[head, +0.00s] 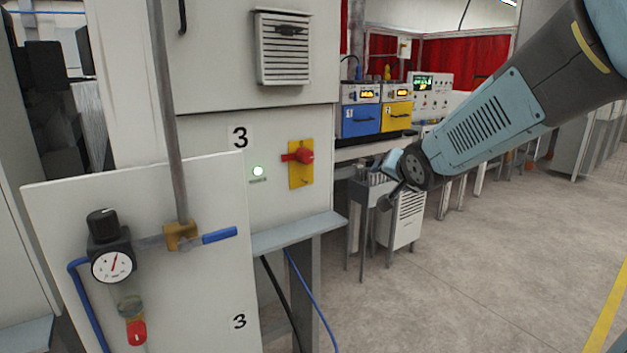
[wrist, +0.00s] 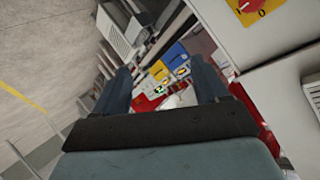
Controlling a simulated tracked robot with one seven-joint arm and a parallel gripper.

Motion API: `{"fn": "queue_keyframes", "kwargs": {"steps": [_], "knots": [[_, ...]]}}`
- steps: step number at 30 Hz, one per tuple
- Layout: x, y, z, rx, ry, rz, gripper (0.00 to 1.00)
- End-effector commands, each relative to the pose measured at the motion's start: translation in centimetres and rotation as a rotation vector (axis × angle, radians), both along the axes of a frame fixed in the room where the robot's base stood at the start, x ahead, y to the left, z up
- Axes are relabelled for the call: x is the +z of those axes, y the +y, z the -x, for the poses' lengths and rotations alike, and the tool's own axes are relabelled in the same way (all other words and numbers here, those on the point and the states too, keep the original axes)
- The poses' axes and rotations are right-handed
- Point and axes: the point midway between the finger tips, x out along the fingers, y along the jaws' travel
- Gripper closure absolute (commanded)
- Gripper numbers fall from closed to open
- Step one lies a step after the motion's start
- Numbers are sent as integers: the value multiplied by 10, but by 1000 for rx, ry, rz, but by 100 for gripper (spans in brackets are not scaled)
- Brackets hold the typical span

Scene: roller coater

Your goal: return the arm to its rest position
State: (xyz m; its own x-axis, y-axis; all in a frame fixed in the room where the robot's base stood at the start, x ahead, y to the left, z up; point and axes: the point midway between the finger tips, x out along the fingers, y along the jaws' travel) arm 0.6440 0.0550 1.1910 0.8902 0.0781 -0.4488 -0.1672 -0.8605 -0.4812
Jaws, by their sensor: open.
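My arm (head: 490,115) reaches in from the upper right of the head view and slants down to the left. My gripper (head: 385,187) is at its lower end, in front of the far benches and to the right of the grey cabinet. It looks small and partly hidden by the wrist there. In the wrist view my gripper (wrist: 163,75) shows two dark fingers well apart, with nothing between them.
The grey cabinet (head: 215,140) marked 3 carries a red switch (head: 303,155) on a yellow plate. A panel with a gauge (head: 113,265) and a blue-handled valve (head: 219,235) stands nearer left. Blue (head: 360,121) and yellow (head: 396,117) units sit behind. Floor (head: 480,280) at right is clear.

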Motion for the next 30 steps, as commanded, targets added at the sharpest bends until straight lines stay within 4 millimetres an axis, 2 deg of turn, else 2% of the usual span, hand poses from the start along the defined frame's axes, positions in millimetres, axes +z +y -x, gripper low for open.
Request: {"fn": "queue_keyframes", "kwargs": {"steps": [3,9,15,18,21,24,30], "knots": [[4,-20,39,-15,86,129,27],[2,-45,110,22,266,294,27],[-7,-55,187,146,444,392,27],[-10,-56,217,219,507,416,27],[-14,-56,238,277,549,429,27],[-15,-55,250,310,571,436,27],[-16,-55,252,318,576,437,27]]}}
